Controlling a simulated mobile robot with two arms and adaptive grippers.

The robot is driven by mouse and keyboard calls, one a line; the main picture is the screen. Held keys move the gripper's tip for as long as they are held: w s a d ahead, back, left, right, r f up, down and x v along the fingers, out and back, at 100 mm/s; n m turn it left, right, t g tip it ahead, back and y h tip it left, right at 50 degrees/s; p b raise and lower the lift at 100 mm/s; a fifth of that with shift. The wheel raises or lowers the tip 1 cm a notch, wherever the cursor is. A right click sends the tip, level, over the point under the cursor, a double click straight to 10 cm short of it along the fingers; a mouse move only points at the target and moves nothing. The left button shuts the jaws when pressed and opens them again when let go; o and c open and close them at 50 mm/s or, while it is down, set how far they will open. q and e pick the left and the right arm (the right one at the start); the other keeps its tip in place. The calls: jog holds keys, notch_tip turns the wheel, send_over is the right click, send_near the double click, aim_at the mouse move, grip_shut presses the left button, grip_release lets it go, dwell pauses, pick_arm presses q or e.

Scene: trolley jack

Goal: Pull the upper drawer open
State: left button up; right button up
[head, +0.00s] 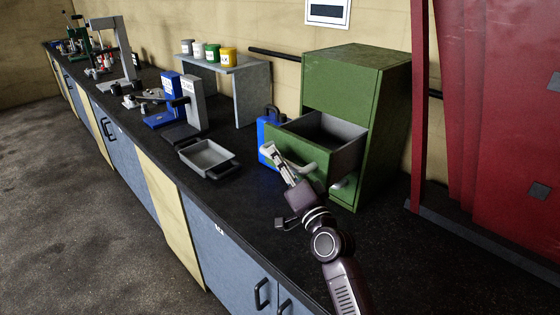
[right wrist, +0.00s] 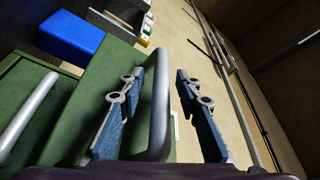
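The green cabinet (head: 385,110) stands on the dark worktop. Its upper drawer (head: 300,148) is pulled well out, and its grey, empty-looking inside shows. The upper drawer's grey bar handle (head: 307,168) is on the front panel. My right gripper (head: 271,152) is at that front, by the handle. In the right wrist view, my right gripper (right wrist: 162,100) has its two blue-padded fingers apart, with the handle (right wrist: 161,100) running between them and a gap on the right side. The lower drawer is closed; its handle (head: 344,181) shows below. My left gripper is out of view.
A blue canister (head: 267,138) stands just left of the drawer. A grey tray (head: 206,155) lies farther left, before a blue and grey press (head: 180,100). A grey shelf (head: 250,92) carries several pots. Red panels (head: 500,110) stand at right. The worktop's front right is clear.

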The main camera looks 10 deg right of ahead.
jog(key=v, duration=1.2)
